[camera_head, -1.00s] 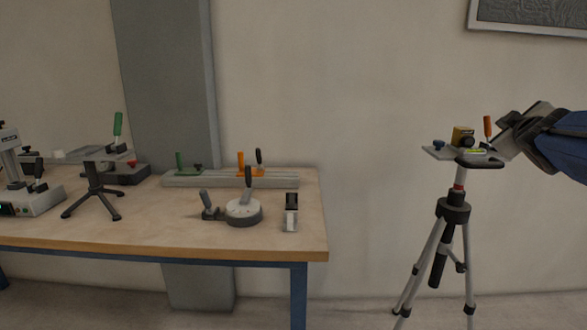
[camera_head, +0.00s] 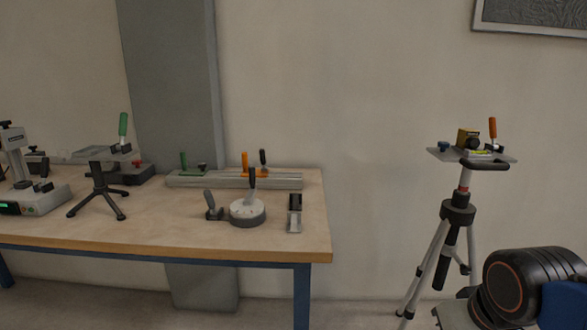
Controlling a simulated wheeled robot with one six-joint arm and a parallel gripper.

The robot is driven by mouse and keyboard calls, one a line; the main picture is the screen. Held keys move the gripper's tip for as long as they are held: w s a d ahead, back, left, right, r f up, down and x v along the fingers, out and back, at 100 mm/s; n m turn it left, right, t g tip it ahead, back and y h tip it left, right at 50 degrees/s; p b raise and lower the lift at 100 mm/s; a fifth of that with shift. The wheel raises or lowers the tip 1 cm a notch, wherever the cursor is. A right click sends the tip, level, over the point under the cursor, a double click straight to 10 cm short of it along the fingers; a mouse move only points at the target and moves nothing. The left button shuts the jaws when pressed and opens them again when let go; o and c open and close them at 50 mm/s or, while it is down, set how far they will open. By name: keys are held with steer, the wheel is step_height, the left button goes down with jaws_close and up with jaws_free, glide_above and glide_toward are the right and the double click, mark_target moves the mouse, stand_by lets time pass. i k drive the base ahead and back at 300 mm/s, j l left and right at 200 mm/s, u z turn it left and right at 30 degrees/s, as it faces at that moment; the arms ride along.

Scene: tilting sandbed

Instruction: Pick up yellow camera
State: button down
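The yellow camera (camera_head: 466,138) is a small yellow and dark box. It sits on the flat grey plate (camera_head: 440,154) on top of a tripod (camera_head: 457,211) at the right. A lever with an orange handle (camera_head: 492,127) stands on the plate just right of the camera. My arm shows at the bottom right, low and in front of the tripod. The fingertips of my gripper cannot be made out, so whether it is open or shut is not clear. The camera is apart from my arm.
A wooden workbench (camera_head: 120,236) with blue legs fills the left. On it are a grey rail (camera_head: 225,181), a round grey base with a black handle (camera_head: 247,213), a small black tripod stand (camera_head: 98,188) and other devices. Bare wall and floor lie between bench and tripod.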

mark_target(467, 138)
steer(key=z, duration=0.45)
steer(key=i+j+z, duration=0.15)
steer(key=z, duration=0.25)
steer(key=i+j+z, duration=0.15)
steer(key=z, duration=0.25)
steer(key=i+j+z, duration=0.1)
steer(key=j+z, duration=0.25)
